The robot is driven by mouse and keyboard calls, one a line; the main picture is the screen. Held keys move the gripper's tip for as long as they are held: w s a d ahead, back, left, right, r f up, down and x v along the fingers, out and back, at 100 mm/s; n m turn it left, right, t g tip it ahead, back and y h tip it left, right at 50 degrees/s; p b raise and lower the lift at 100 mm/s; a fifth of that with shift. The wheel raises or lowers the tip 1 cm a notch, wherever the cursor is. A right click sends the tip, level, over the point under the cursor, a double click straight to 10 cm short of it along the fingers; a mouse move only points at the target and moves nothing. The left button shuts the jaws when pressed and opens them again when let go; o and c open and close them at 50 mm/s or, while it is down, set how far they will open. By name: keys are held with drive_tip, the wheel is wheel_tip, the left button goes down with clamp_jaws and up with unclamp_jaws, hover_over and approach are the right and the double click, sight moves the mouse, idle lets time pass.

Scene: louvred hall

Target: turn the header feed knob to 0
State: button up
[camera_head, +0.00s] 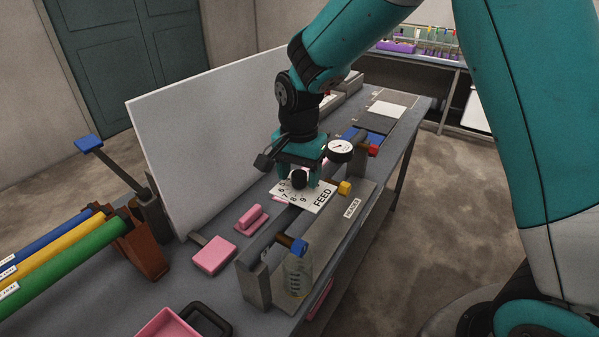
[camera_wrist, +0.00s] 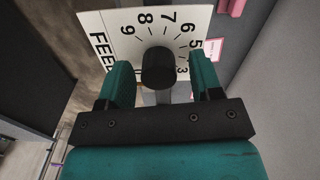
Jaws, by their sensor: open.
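The header feed knob (camera_head: 299,179) is a black round knob on a white dial plate marked FEED (camera_head: 322,198), on the bench's header assembly. In the wrist view the knob (camera_wrist: 158,66) is in the upper middle, with numbers such as 9, 8, 7, 6 and 5 around it on the dial plate (camera_wrist: 112,22). My gripper (camera_head: 299,172) is over the dial; in the wrist view its open fingers (camera_wrist: 162,80) stand on either side of the knob, with gaps to it. The 0 mark and the knob's setting cannot be made out.
A gauge (camera_head: 340,149) stands close behind the gripper. Pink blocks (camera_head: 214,256) lie to the left.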

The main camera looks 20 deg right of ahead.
sight(299, 173)
wheel_tip(299, 173, up, 17)
drive_tip(key=b, duration=0.2)
drive_tip(key=shift+r+b, duration=0.2)
drive_tip(key=shift+b, duration=0.2)
drive_tip(key=shift+s, duration=0.1)
drive_tip(key=s+a+f+n+y, duration=0.2)
drive_tip(key=s+f+n, duration=0.2)
drive_tip(key=s+n, duration=0.4)
drive_tip(key=s+a+f+n+y, duration=0.2)
drive_tip(key=s+n, duration=0.6)
drive_tip(key=s, duration=0.8)
drive_tip(key=shift+s+x, duration=0.25)
drive_tip(key=shift+x, duration=0.9)
drive_tip(key=shift+d, duration=0.1)
